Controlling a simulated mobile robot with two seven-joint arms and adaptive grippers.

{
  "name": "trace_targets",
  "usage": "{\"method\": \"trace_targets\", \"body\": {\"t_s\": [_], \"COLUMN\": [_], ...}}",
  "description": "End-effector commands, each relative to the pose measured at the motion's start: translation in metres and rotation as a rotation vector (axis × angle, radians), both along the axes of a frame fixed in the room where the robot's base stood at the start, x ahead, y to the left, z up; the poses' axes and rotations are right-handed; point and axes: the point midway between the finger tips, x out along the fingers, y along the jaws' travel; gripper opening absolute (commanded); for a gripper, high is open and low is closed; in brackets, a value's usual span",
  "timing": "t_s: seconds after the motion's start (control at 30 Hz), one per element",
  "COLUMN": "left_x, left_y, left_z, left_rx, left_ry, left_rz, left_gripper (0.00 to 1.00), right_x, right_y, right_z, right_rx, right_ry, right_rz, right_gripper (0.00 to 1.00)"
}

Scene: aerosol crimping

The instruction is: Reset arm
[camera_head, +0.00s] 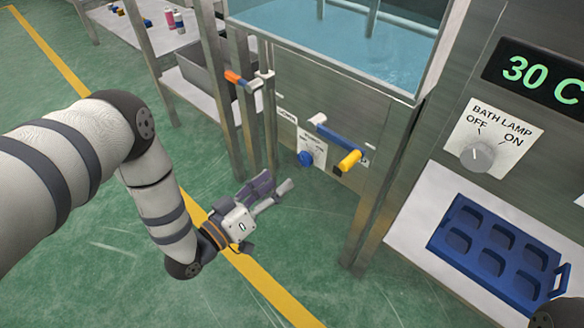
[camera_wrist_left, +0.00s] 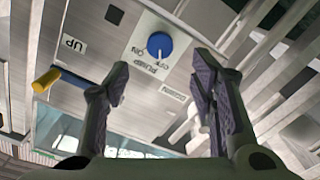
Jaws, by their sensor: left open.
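My left arm comes in from the left in the head view. Its gripper (camera_head: 272,193) is open and empty, over the green floor in front of the water bath stand. In the left wrist view the two fingers (camera_wrist_left: 162,88) stand apart with nothing between them. Beyond them shows a blue pump knob (camera_wrist_left: 158,46) on a light panel. The same knob (camera_head: 306,158) is right of and above the gripper in the head view, apart from it. A dark rounded part at the lower right edge may belong to my right arm; the right gripper is not seen.
A yellow-handled lever (camera_head: 349,160) and an orange-tipped handle (camera_head: 235,78) stick out near the bath (camera_head: 345,35). A blue tray (camera_head: 480,245) lies on a shelf at right, below the bath lamp knob (camera_head: 477,157). Open floor (camera_head: 120,270) lies around the gripper.

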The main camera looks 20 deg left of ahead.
Motion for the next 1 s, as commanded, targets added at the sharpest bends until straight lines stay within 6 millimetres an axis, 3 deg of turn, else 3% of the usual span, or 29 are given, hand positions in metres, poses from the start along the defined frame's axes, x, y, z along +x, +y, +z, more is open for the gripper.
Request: {"method": "trace_targets", "body": {"t_s": [0.2,0.63,0.73,0.77,0.87,0.9,0.97,1.0], "left_x": [-0.026,-0.028,-0.042,-0.053,-0.116,-0.15,-0.205,-0.244], "left_y": [0.01,0.01,0.002,-0.002,-0.018,-0.023,-0.027,-0.028], "left_z": [0.0,0.0,-0.022,-0.037,-0.097,-0.119,-0.143,-0.154], "left_rx": [0.0,0.001,0.027,0.044,0.135,0.178,0.24,0.281], "left_ry": [0.0,0.002,0.1,0.165,0.478,0.618,0.816,0.948], "left_rz": [0.001,0.0,-0.006,-0.011,-0.042,-0.063,-0.095,-0.12], "left_gripper": [0.51,0.51,0.51,0.51,0.51,0.51,0.51,0.51], "right_x": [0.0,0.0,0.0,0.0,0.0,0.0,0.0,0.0], "right_y": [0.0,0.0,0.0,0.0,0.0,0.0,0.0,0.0], "right_z": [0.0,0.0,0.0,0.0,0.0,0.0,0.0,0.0], "right_rx": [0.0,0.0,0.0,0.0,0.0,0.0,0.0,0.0], "right_ry": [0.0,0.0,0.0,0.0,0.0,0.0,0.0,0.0], "right_rz": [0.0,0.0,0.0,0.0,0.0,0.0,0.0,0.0], "right_gripper": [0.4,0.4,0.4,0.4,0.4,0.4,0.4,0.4]}}
